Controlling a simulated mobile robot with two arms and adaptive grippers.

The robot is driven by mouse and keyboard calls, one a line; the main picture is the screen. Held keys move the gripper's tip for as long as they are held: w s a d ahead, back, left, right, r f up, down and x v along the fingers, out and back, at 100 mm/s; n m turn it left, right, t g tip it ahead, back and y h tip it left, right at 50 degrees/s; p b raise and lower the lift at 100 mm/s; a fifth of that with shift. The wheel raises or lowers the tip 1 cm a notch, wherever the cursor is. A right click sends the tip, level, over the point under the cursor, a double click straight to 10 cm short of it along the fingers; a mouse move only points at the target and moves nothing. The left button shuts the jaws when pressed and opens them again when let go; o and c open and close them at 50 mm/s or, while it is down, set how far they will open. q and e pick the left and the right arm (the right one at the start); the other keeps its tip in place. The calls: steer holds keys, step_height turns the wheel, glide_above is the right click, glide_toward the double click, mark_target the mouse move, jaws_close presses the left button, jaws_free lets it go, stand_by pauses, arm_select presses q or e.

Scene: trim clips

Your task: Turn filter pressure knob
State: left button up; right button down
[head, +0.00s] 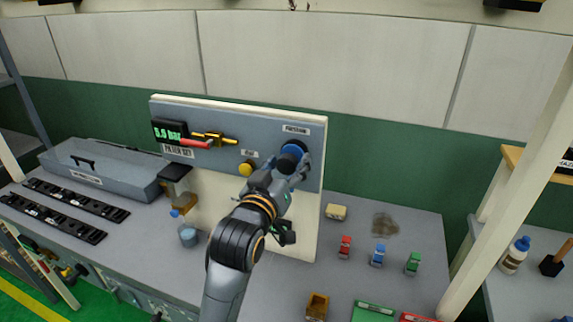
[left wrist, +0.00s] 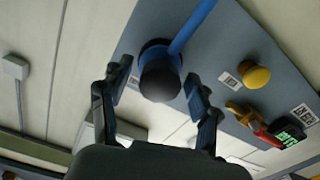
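The filter pressure knob, a round dark knob with a blue collar (head: 293,149), is on the upright grey panel (head: 228,160), under a small label. It also shows in the left wrist view (left wrist: 160,80), with a blue pipe behind it. My left gripper (head: 284,168) reaches up to the knob from below. In the left wrist view its two fingers (left wrist: 158,84) stand apart, one on each side of the knob, with gaps visible. The display (head: 168,131) reads about 5.5 bar in green. My right gripper is not in view.
Left of the knob are a yellow button (head: 246,169) and a brass valve with a red handle (head: 197,143). A grey tray (head: 110,165) and black racks stand on the bench at left. Small red, blue and green clips (head: 378,256) stand at right.

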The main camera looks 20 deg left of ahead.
arm_select(q)
steer(key=shift+s, duration=0.1)
steer(key=s, duration=0.7)
steer(key=shift+s, duration=0.15)
steer(key=shift+a, duration=0.1)
